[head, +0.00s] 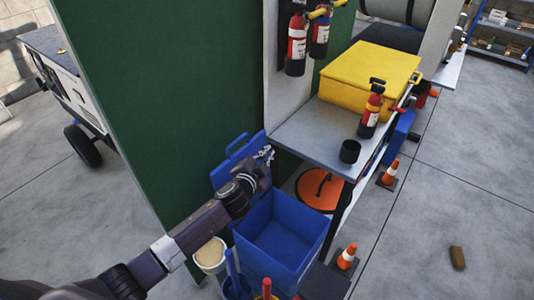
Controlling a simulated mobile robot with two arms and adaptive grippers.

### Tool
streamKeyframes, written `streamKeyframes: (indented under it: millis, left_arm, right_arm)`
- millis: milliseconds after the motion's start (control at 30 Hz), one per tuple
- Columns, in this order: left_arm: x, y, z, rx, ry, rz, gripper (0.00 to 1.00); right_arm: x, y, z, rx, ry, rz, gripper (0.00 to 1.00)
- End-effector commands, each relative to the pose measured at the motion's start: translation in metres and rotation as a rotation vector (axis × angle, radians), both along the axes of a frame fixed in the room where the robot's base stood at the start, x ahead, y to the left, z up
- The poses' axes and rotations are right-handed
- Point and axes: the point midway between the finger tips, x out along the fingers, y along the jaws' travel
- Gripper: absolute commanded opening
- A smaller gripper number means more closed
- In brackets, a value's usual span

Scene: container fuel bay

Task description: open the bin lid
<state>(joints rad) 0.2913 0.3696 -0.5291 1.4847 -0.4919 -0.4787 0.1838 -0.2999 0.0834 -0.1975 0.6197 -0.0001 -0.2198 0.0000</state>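The blue bin (268,268) stands on the floor at the lower middle of the head view. Its inside is visible from above and looks empty. The blue lid (226,170) is raised at the bin's back, leaning up near the green wall, with a looped handle at its top. My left gripper (267,155) is at the lid's right side, close to its upper edge. My wrist covers part of the lid, and I cannot tell whether the fingers touch it. The fingers are too small to read as open or shut. My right gripper is out of view.
A grey table (310,138) stands right of the bin, with a yellow box (365,80), a fire extinguisher (371,112) and a black cup (350,151). A white bucket (210,256) and orange cone (347,257) flank the bin. The floor at right is mostly clear.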

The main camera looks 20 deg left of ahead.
Motion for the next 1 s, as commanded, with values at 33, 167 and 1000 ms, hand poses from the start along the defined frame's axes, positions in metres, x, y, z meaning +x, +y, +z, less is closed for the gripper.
streamKeyframes:
  millis: [33,167,1000]
  left_arm:
    - [-0.0001,0.0002,-0.0001,0.000,0.000,0.000,0.00]
    - [-0.0002,0.0002,-0.0001,0.000,0.000,0.000,0.00]
    - [-0.0018,0.0003,0.0002,0.000,0.000,0.000,0.27]
  right_arm:
    - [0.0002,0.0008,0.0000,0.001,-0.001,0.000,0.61]
    - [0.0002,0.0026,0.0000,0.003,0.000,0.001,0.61]
    - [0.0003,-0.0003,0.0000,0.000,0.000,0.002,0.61]
